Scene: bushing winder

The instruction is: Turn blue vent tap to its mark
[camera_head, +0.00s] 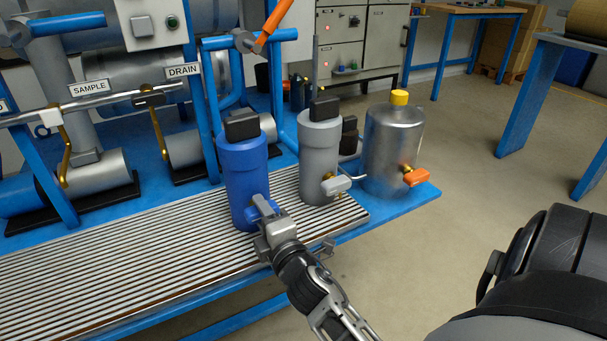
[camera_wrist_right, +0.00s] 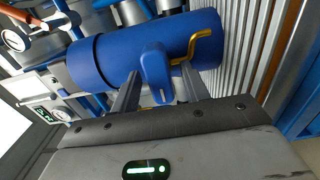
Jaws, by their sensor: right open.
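The blue cylinder (camera_head: 244,170) with a black cap stands on the slatted bench top. Its blue vent tap (camera_head: 263,206) is a small lever at the lower front, partly hidden by my right gripper (camera_head: 266,222). In the right wrist view the blue tap handle (camera_wrist_right: 156,72) lies between the two fingers of my right gripper (camera_wrist_right: 158,95). The fingers are open, one on each side of the handle; I cannot tell whether either touches it. A brass-coloured bent pipe (camera_wrist_right: 198,42) shows beside the tap. No mark is clearly visible. My left gripper does not show.
A grey cylinder (camera_head: 320,150) with a grey tap handle (camera_head: 336,185) stands right of the blue one. A metal tank (camera_head: 393,145) with an orange tap handle (camera_head: 416,176) stands farther right. The slatted bench (camera_head: 130,275) is clear at the left front.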

